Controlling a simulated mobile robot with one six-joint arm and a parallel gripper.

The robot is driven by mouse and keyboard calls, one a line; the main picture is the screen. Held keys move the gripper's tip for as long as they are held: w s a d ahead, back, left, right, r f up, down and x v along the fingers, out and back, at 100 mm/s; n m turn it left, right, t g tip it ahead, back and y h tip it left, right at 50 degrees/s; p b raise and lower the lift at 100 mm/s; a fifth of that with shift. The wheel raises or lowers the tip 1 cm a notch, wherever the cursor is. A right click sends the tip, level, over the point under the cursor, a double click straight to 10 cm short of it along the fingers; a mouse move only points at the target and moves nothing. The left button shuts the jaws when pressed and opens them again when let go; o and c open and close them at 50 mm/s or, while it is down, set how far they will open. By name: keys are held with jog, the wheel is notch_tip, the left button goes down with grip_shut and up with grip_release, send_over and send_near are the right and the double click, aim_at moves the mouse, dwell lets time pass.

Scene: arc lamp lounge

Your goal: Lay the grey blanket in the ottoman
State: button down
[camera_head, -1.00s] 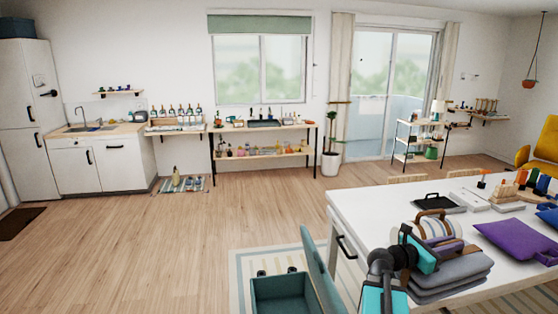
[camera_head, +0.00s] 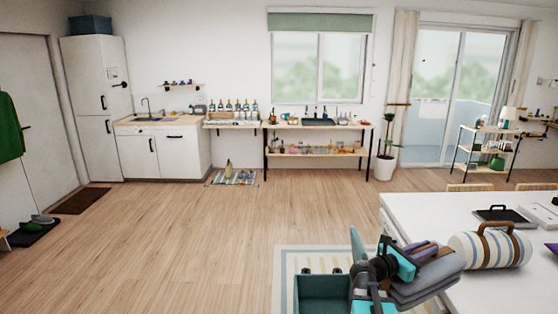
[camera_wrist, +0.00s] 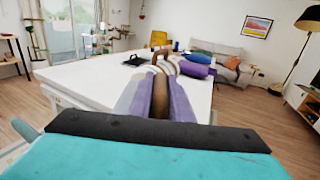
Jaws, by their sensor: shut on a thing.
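The grey blanket (camera_head: 428,283) is a folded, layered bundle with a purple-and-brown part on top. My gripper (camera_head: 408,260) is shut on it, and the blanket is by the white table's near left corner. In the wrist view my gripper (camera_wrist: 158,130) fills the bottom, with purple strips and a brown piece reaching out ahead of it; the grey layers are hidden there. The ottoman (camera_head: 322,292) is a teal open box on the floor, left of my gripper, with its lid (camera_head: 358,248) standing up. My arm covers part of its right side.
The white table (camera_head: 420,215) holds a striped roll with brown handles (camera_head: 490,250) and a black tray (camera_head: 502,215). A striped rug (camera_head: 300,258) lies under the ottoman. The wooden floor (camera_head: 170,240) to the left is open.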

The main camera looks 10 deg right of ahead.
jog(key=w+a+f+n+t+y+b, duration=0.1)
jog(key=w+a+f+n+t+b, duration=0.2)
jog(key=a, duration=0.8)
jog(key=w+a+f+n+t+y, duration=0.15)
jog(key=w+a+f, duration=0.35)
jog(key=a, duration=0.6)
jog(key=w+a+f+n+t+y+b, duration=0.1)
jog(key=w+a+f+t+b, duration=0.3)
jog(key=a, duration=0.8)
jog(key=s+a+f, duration=0.2)
jog(key=a, duration=0.9)
jog(key=shift+a+p, duration=0.15)
jog(key=shift+p, duration=0.2)
jog(key=shift+s+f, duration=0.1)
jog(key=shift+s, duration=0.15)
